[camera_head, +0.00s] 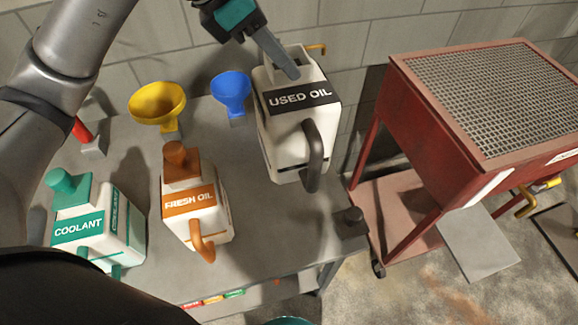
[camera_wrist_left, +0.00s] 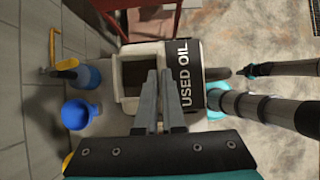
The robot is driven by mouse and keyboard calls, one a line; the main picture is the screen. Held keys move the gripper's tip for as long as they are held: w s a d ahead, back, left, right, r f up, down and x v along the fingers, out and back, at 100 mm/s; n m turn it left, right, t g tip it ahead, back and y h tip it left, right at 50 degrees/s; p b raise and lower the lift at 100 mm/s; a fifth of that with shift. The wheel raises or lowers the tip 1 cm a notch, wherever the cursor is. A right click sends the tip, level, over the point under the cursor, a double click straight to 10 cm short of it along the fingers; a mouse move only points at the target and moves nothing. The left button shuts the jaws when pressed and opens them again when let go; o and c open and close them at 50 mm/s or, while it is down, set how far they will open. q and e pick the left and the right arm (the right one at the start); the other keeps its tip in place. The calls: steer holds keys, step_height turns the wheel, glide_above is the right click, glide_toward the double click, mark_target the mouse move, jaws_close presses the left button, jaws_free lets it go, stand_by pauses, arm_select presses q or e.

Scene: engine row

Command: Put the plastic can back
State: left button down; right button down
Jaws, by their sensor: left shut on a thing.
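The plastic can is a big white can (camera_head: 318,122) with a black "USED OIL" label, a square open top and a dark handle. It stands upright near the back right of the grey table in the head view. My left gripper (camera_head: 290,72) comes down from above and is shut on the can's top rim at the label side. In the left wrist view the two fingers (camera_wrist_left: 161,78) straddle the wall between the opening and the label of the can (camera_wrist_left: 208,62). I cannot tell whether the can's base touches the table.
On the grey table (camera_head: 265,225) stand a fresh oil can (camera_head: 205,225), a coolant can (camera_head: 128,232), a yellow funnel (camera_head: 157,100) and a blue funnel (camera_head: 231,90). A red cart with a mesh top (camera_head: 480,85) stands to the right. The table's right front area is mostly clear.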

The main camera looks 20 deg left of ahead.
mark_target(262, 131)
arm_select(q)
step_height(262, 131, down, 19)
steer(key=shift+r+b, duration=0.1)
steer(key=shift+b, duration=0.25)
stand_by(0.3)
steer(key=c, duration=1.5)
jaws_free()
steer(key=shift+s+f, duration=0.1)
steer(key=shift+f, duration=0.15)
steer(key=o, duration=0.5)
steer(key=shift+r, duration=0.1)
steer(key=v, duration=1.2)
steer(key=shift+r, duration=0.1)
